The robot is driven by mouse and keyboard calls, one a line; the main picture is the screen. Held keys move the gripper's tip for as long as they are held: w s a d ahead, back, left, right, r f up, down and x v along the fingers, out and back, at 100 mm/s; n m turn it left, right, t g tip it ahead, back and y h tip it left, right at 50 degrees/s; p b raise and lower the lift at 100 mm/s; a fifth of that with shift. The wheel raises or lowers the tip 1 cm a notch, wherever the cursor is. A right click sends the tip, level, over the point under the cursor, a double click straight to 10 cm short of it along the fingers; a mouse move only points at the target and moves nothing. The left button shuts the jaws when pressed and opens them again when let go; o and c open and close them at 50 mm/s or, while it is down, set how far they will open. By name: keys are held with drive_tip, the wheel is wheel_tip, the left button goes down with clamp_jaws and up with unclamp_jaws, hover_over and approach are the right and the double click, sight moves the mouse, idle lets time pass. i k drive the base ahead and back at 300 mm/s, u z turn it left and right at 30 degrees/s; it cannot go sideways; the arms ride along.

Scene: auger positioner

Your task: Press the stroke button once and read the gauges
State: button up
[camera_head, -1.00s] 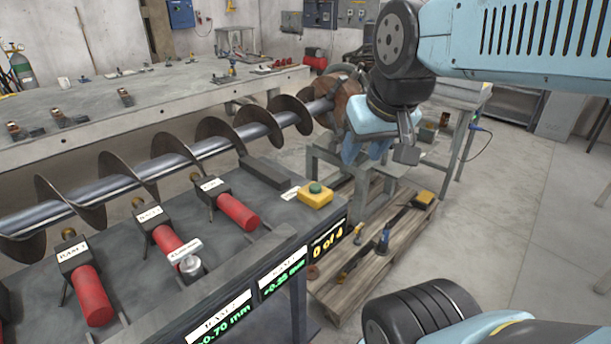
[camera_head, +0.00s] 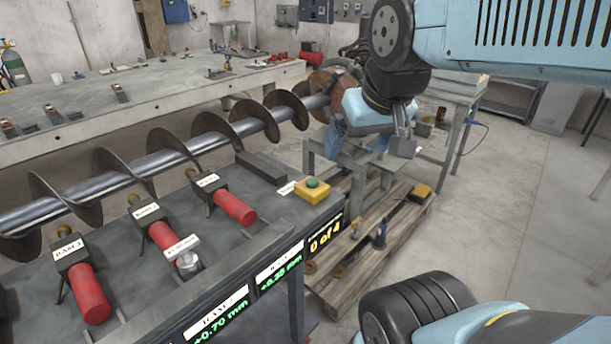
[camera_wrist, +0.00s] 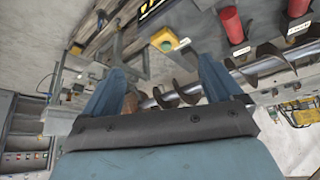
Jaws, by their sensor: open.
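The stroke button is a green cap on a yellow box (camera_head: 312,190) at the right end of the grey bench; the box also shows in the wrist view (camera_wrist: 165,39). My gripper (camera_head: 354,143) is open and empty, above and beyond the button, apart from it. In the wrist view its two blue fingers (camera_wrist: 160,66) are spread, with the button box beyond the gap. Green gauge displays on the bench front read about +0.70 mm (camera_head: 216,320) and +0.25 mm (camera_head: 281,275), the last digit blurred. A yellow counter (camera_head: 325,236) reads 0 of 4. Any gauge further left is out of view.
Three red-handled rams (camera_head: 88,294) stand on the bench beside a long auger (camera_head: 160,163). A wooden pallet (camera_head: 345,272) with tools lies right of the bench.

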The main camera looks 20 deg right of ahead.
sight(312, 182)
drive_tip(key=z, duration=0.05)
drive_tip(key=k, duration=0.5)
drive_tip(key=u, duration=0.95)
drive_tip(key=i, duration=0.1)
drive_tip(key=z, duration=2.6)
drive_tip(key=i, duration=1.8)
drive_tip(key=u, duration=2.65)
